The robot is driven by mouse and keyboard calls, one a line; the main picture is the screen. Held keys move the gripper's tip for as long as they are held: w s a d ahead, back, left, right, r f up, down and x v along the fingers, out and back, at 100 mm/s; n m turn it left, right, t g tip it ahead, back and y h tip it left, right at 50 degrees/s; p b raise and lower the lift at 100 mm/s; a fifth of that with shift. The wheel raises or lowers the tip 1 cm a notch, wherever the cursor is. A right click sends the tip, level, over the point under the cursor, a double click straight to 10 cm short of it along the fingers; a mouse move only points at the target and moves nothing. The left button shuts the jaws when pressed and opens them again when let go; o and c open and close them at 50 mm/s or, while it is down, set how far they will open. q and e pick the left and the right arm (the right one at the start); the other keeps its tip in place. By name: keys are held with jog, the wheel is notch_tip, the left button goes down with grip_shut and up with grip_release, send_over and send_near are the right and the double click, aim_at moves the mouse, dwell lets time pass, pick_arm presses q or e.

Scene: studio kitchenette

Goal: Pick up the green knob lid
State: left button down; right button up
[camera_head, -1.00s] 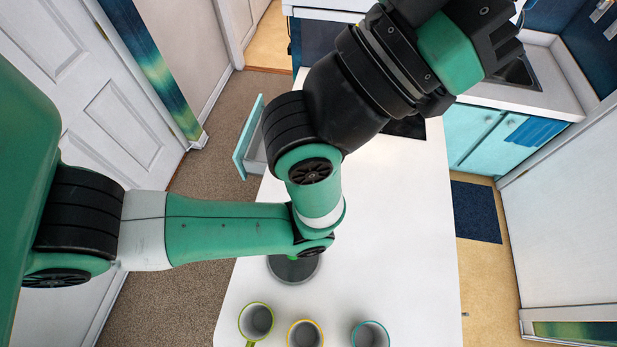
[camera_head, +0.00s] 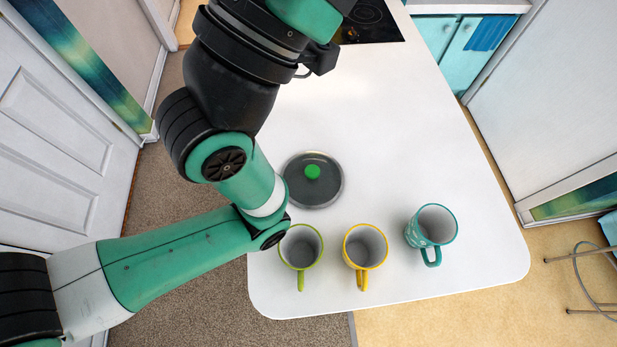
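The green knob lid (camera_head: 325,191) is a round grey lid with a green knob in its middle. It lies flat on the white counter, left of centre in the head view, behind the mugs. My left arm comes in from the left and bends up beside the lid, its elbow close to the lid's left edge in the picture. The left gripper is at the top of the view, mostly cut off by the frame, with only a dark part of it showing, so its fingers cannot be seen. My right gripper is not in view.
A green mug (camera_head: 300,247), a yellow mug (camera_head: 365,247) and a teal mug (camera_head: 437,224) stand in a row near the counter's front edge. A black cooktop (camera_head: 370,22) is at the back. The white counter (camera_head: 410,130) is clear right of the lid.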

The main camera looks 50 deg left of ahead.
pick_arm(q)
jog(key=shift+s, duration=0.1)
jog(key=shift+c, duration=1.7)
grip_release()
